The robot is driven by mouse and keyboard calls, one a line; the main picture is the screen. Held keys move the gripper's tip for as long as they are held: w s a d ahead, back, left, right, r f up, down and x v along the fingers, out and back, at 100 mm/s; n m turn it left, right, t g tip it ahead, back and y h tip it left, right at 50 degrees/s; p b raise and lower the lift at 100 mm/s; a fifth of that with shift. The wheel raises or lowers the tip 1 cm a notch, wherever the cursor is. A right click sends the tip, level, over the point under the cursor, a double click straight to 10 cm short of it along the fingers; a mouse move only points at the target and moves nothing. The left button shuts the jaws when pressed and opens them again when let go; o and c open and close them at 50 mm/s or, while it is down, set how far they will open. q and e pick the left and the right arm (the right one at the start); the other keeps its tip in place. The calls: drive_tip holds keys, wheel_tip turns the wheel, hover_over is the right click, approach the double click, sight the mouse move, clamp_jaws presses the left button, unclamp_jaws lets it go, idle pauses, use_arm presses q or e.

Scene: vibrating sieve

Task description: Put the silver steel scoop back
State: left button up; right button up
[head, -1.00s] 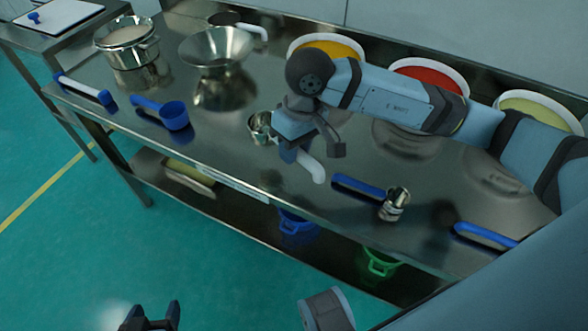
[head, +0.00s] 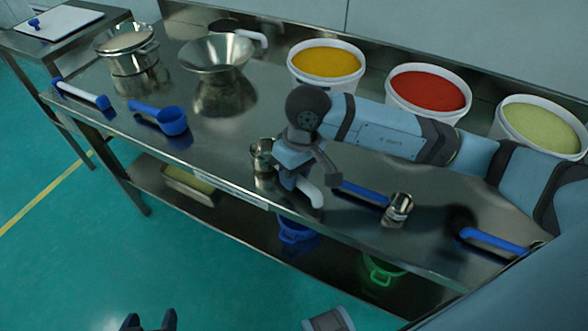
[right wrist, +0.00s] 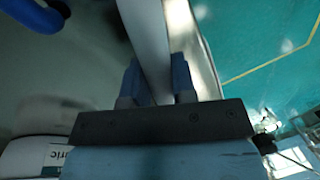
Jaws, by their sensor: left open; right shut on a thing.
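A silver steel scoop (head: 262,158) with a pale handle is held near the front edge of the steel table. My right gripper (head: 292,178) is shut on its handle, and the handle's end sticks out to the right. In the right wrist view the pale handle (right wrist: 146,35) runs between the two fingers of my right gripper (right wrist: 153,78). I cannot tell whether the scoop's cup touches the table. My left gripper (head: 150,320) is open and empty at the bottom edge of the head view, away from the table.
A blue-handled steel scoop (head: 398,208) lies close to the right of the held scoop. Blue scoop (head: 172,121), funnel (head: 216,56) and pot (head: 127,48) stand left. Tubs of yellow (head: 326,62), red (head: 428,90) and green (head: 542,125) line the back.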

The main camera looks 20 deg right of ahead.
drive_tip(key=shift+f+b, duration=0.3)
drive_tip(key=shift+b, duration=0.15)
idle(0.6)
drive_tip(key=o, duration=1.5)
drive_tip(key=shift+c, duration=0.2)
drive_tip(key=shift+r+p, duration=0.9)
drive_tip(key=shift+r, duration=2.65)
